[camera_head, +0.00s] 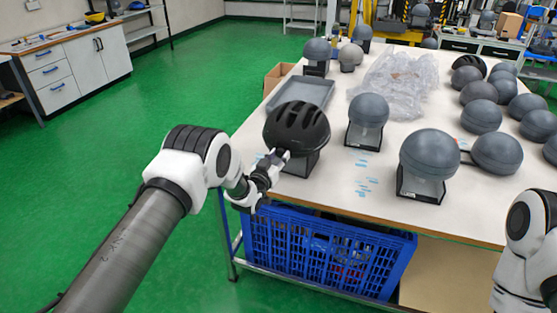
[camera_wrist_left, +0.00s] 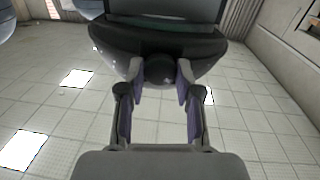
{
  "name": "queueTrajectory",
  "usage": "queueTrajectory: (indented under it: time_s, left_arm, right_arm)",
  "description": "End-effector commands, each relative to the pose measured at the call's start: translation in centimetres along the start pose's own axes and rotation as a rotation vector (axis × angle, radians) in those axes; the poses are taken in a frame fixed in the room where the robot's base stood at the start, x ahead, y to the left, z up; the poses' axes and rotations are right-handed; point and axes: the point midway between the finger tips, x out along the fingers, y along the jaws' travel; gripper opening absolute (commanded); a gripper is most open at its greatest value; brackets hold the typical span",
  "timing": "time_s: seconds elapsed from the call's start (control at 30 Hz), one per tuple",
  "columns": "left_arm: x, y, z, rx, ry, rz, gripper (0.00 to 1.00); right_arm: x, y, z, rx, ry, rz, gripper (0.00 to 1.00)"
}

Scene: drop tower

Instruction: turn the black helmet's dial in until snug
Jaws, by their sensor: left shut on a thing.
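The black helmet (camera_head: 297,125) with vents sits on a grey head form on a dark stand near the table's left front edge. My left gripper (camera_head: 277,158) is at the helmet's lower rim on the near left side. In the left wrist view, the helmet's dark shell (camera_wrist_left: 210,48) spans the top, and a round dark dial (camera_wrist_left: 160,68) sits between the two fingertips of my left gripper (camera_wrist_left: 160,78). The fingers are shut on the dial. My right gripper is out of view; only part of my right arm shows at the right edge.
Grey head forms on stands (camera_head: 367,118) (camera_head: 428,160) stand right of the helmet. A grey tray (camera_head: 305,92) lies behind it, with clear plastic wrap (camera_head: 393,80) beyond. More grey balls crowd the right side of the table. A blue crate (camera_head: 325,250) sits under the tabletop.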

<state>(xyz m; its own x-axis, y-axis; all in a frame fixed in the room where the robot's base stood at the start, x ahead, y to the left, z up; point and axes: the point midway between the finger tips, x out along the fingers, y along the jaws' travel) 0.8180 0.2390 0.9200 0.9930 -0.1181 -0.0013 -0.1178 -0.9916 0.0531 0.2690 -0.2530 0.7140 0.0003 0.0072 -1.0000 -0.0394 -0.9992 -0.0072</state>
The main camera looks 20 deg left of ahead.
Motion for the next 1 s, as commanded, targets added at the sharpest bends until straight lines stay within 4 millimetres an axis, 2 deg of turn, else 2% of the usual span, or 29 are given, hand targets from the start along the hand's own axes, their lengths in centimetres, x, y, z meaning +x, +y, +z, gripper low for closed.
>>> queueTrajectory:
  time_s: [0.03, 0.6, 1.0]
  left_arm:
    - [0.0, 0.0, 0.3, 0.031, 0.001, -0.001, 0.00]
    - [0.0, 0.1, 0.4, 0.557, 0.002, -0.018, 0.00]
    - [0.0, 0.1, 0.3, 0.884, 0.001, -0.028, 0.00]
  right_arm:
    - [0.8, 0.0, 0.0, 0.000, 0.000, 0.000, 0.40]
    - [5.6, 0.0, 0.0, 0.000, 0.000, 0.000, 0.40]
    - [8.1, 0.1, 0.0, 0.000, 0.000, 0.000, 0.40]
